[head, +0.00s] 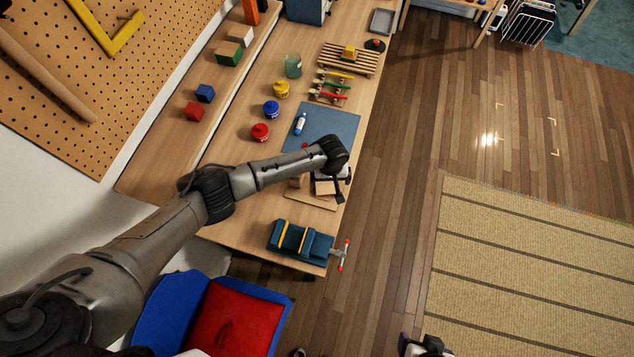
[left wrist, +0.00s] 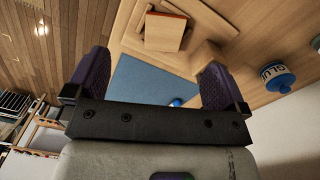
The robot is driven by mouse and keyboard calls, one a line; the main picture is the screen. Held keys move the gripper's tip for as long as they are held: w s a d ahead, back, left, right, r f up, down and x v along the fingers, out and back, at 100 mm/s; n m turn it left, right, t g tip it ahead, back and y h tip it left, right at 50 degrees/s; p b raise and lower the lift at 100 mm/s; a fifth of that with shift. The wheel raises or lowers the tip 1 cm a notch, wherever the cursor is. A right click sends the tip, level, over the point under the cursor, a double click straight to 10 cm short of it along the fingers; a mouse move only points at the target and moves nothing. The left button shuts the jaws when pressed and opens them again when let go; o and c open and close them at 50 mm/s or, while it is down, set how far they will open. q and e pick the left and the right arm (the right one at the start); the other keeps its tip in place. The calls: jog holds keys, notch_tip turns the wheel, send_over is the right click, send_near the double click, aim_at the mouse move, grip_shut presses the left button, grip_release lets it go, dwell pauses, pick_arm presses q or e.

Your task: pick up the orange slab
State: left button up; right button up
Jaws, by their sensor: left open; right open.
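An orange upright block (head: 250,12), the clearest orange slab-like thing, stands on the raised shelf at the top edge of the head view, partly cut off. My left gripper (head: 328,182) is far from it, over the near part of the bench. In the left wrist view its jaws (left wrist: 157,78) are apart with nothing between them. A light wooden block with an orange-brown side (left wrist: 165,32) lies beyond the fingertips by a wooden corner piece; it shows below the gripper in the head view (head: 325,188). My right gripper (head: 425,346) shows only partly at the bottom edge, empty as far as visible.
A blue vise (head: 300,238) is at the bench's near end. A blue mat (head: 335,122) with a small bottle (head: 300,124) lies behind my gripper. Red (head: 260,132), blue (head: 271,109) and yellow (head: 281,88) pots line the bench. Coloured blocks stand on the shelf.

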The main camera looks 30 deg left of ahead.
pick_arm(q)
jog(key=w+a, duration=0.1)
jog(key=a, duration=0.1)
jog(key=b, duration=0.8)
send_over(325, 191)
jog(key=shift+n, duration=0.4)
jog(key=f, duration=0.7)
jog(key=shift+w+f, duration=0.25)
jog(key=shift+f+b, duration=1)
jog(key=shift+b, duration=0.3)
notch_tip(325, 191, down, 4)
jog(key=b, duration=0.4)
jog(key=shift+s+f+b, duration=0.1)
jog(key=shift+s+b, duration=0.05)
jog(key=shift+b, duration=0.25)
jog(key=c, duration=1)
